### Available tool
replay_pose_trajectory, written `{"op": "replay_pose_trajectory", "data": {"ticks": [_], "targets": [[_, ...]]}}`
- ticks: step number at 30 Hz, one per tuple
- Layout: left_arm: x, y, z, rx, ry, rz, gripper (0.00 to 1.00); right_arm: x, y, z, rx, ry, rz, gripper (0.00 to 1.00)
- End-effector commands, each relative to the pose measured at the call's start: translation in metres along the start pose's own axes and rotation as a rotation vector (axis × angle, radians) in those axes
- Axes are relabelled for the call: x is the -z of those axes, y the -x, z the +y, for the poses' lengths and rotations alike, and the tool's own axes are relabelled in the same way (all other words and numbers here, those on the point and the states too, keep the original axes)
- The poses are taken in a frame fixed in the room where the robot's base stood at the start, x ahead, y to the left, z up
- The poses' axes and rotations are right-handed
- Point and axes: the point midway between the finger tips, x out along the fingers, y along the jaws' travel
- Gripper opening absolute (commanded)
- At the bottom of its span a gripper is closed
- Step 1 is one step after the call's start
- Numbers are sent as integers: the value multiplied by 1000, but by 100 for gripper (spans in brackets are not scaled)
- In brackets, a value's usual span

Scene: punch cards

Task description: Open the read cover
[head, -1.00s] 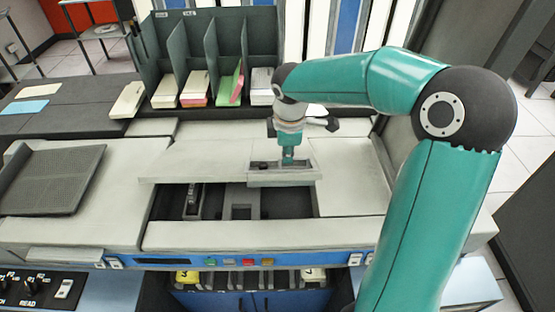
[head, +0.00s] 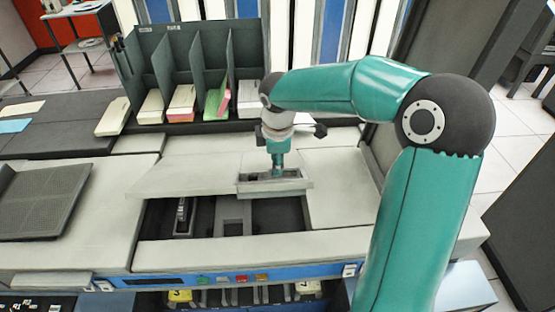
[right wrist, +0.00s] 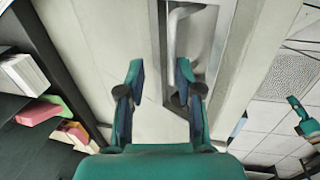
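The read cover (head: 185,178) is a pale panel on the machine top. A dark opening (head: 210,217) with metal parts inside shows in front of it. A recessed handle plate (head: 300,186) is at its front right. My right gripper (head: 278,172) points down at this plate. In the right wrist view, the two fingers of the right gripper (right wrist: 160,72) stand apart, with pale surface showing between them. The right finger overlaps the recess with a pale handle bar (right wrist: 174,35). I cannot tell whether a finger touches the handle.
A dark card rack (head: 190,70) with several card stacks stands behind the machine. A dark ribbed tray (head: 40,205) is at the left. A row of coloured buttons (head: 240,278) runs along the front edge. Pale fixed panels (head: 340,195) lie right of the opening.

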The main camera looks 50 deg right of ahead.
Motion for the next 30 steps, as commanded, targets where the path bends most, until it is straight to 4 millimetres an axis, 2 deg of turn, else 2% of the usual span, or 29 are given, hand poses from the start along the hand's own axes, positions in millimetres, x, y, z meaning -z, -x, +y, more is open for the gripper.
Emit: {"op": "replay_pose_trajectory", "data": {"ticks": [7,11,24,30], "targets": [[0,1,0,0,0,1,40,1,2,0,1,1,1,34],[0,1,0,0,0,0,40,2,13,0,-2,2,2,34],[0,1,0,0,0,0,40,2,94,1,-3,2,3,34],[0,1,0,0,0,0,40,2,115,0,-1,2,1,34]]}}
